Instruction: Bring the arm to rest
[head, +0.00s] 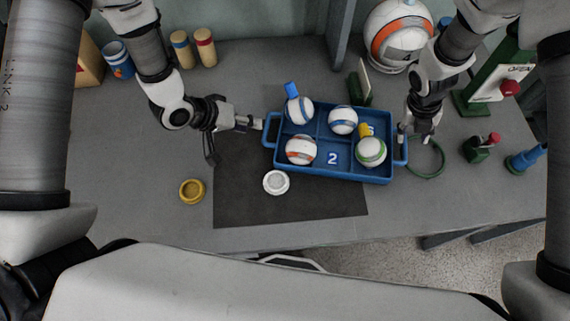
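A blue tray (340,174) with compartments and side handles sits on the dark mat on the table. It holds several white balls: one with a blue tag (299,110), one with a blue band (343,120), one with an orange band (301,150) and one with a green band (371,152). My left gripper (236,140) is open at the tray's left side, one fingertip close to the left handle; contact is unclear. My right gripper (415,135) is by the right handle, its fingers apart, with nothing visibly held.
A green ring (427,160) lies beneath my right gripper. A green stand with a red knob (480,147) and a blue piece (524,159) stand at right. A large ball (398,35) is behind.

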